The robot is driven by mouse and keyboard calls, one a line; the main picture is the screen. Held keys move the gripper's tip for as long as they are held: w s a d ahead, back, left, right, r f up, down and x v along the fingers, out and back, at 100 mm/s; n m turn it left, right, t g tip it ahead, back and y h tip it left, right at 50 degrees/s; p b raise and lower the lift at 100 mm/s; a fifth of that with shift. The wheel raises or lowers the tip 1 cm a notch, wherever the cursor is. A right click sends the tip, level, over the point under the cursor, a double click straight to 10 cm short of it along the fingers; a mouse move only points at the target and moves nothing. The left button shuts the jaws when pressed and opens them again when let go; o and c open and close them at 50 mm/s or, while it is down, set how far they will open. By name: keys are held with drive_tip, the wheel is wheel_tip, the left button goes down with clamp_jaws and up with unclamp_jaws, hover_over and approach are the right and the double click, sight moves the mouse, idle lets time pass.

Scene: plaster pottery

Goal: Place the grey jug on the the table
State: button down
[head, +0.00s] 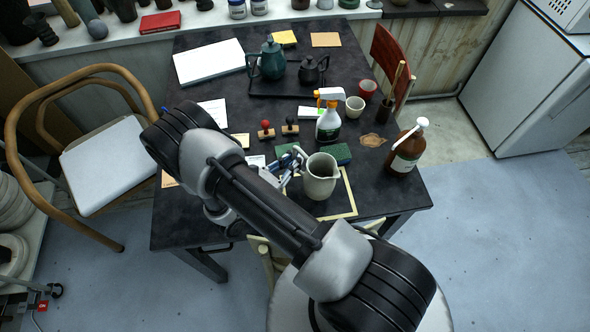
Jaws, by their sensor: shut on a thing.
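The grey jug (320,178) is upright over the near part of the dark table (185,225), above a pale square frame (348,205). I cannot tell whether its base touches the surface. My gripper (298,168) comes in from the left and is shut on the jug. The arm hides part of the fingers and the table behind them.
Close to the jug stand a spray bottle (328,124), a brown pump bottle (406,152), a green sponge (341,154) and two stamps (266,131). Teapots (272,62) stand on a tray farther back. The near right table corner is clear.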

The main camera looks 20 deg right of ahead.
drive_tip(key=shift+f+b, duration=0.7)
drive_tip(key=shift+f, duration=1.5)
drive_tip(key=shift+f, duration=0.15)
drive_tip(key=c, duration=2.2)
unclamp_jaws()
drive_tip(key=shift+f, duration=0.15)
drive_tip(key=o, duration=0.5)
